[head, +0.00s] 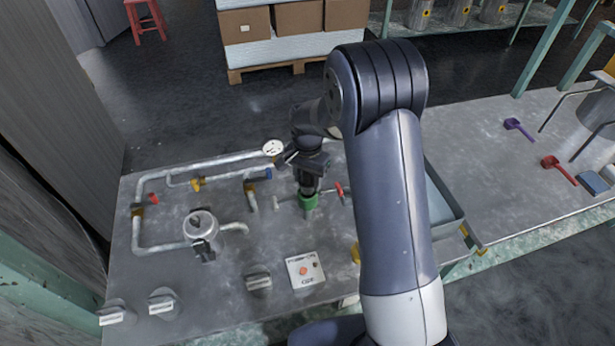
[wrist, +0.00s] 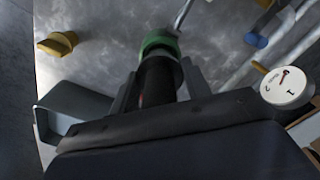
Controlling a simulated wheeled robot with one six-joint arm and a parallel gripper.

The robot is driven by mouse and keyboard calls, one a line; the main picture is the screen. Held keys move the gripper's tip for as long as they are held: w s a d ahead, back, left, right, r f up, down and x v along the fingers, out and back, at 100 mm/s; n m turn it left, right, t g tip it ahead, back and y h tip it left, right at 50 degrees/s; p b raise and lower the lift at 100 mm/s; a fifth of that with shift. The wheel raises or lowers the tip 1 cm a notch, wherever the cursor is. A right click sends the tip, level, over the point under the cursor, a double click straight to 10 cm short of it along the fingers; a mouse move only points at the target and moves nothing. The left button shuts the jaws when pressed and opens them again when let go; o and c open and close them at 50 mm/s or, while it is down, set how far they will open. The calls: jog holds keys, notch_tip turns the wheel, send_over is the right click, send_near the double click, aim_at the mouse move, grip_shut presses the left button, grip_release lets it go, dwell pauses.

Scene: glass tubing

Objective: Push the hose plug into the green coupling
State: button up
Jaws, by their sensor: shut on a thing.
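The green coupling (head: 308,203) is near the middle of the metal bench in the head view. In the wrist view the green coupling (wrist: 160,41) shows as a ring at the top centre, with a thin pipe leading away from it. My gripper (head: 309,183) is above the coupling, pointing down. In the wrist view my gripper (wrist: 160,72) is shut on the black hose plug (wrist: 157,84), one finger on each side. The plug's far end lines up with the green ring and overlaps it in view. How deep it sits is hidden.
Grey pipes with a round gauge (head: 273,147) are left of the coupling. A red-handled valve (head: 340,190) is close on its right. A control box with a red button (head: 304,270) is nearer the front. A grey tray (head: 447,207) is at the right, partly behind my arm.

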aim_at(308, 185)
jog(key=shift+f+b, duration=1.2)
jog(key=shift+f, duration=0.5)
jog(key=o, duration=1.2)
notch_tip(308, 185, up, 11)
jog(key=shift+f, duration=0.1)
notch_tip(308, 185, down, 11)
jog(key=shift+r, duration=0.2)
jog(key=shift+r+p, duration=0.5)
